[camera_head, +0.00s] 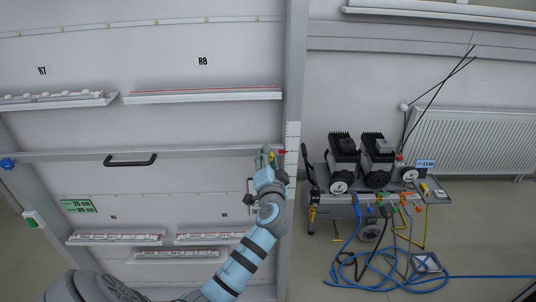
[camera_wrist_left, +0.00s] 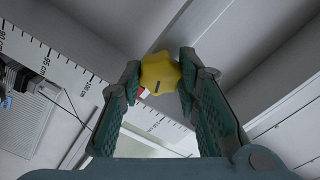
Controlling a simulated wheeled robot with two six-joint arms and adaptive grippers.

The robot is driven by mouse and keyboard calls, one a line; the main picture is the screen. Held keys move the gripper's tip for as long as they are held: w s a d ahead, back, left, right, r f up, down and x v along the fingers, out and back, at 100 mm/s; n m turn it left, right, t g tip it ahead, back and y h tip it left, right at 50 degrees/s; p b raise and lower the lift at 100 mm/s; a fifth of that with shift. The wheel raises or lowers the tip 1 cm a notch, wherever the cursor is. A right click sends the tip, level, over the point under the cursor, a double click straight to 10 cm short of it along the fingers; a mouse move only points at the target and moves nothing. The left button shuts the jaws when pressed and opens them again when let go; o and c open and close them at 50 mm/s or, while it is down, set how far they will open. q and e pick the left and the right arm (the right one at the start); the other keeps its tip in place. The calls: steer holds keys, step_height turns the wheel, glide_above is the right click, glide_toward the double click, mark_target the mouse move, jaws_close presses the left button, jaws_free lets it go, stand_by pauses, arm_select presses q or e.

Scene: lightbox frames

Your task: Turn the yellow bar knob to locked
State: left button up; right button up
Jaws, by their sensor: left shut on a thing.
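The yellow knob (camera_wrist_left: 160,72) shows in the left wrist view between my fingertips. It looks rounded and lobed, with a short dark line on its face. My left gripper (camera_wrist_left: 160,82) is shut on it, one finger on each side. In the head view my left gripper (camera_head: 268,158) is at the right edge of the large grey panel, and the knob is mostly hidden by the fingers. A small red mark (camera_wrist_left: 144,93) shows just beside the knob. No locked label can be read. My right gripper is in neither view.
A measuring strip (camera_wrist_left: 60,68) runs along the post beside the knob. A black handle (camera_head: 130,160) and narrow ledges (camera_head: 202,96) are on the panel. A compressor (camera_head: 372,165) with blue hoses (camera_head: 385,280) on the floor stands to the right, by a radiator (camera_head: 470,140).

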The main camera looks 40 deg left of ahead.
arm_select(q)
steer(key=m+p, duration=0.2)
steer(key=m, duration=0.2)
steer(key=shift+r+m, duration=0.15)
steer(key=shift+m, duration=0.25)
stand_by(0.4)
steer(key=o, duration=1.2)
steer(key=shift+c, duration=0.2)
steer(key=v, duration=1.2)
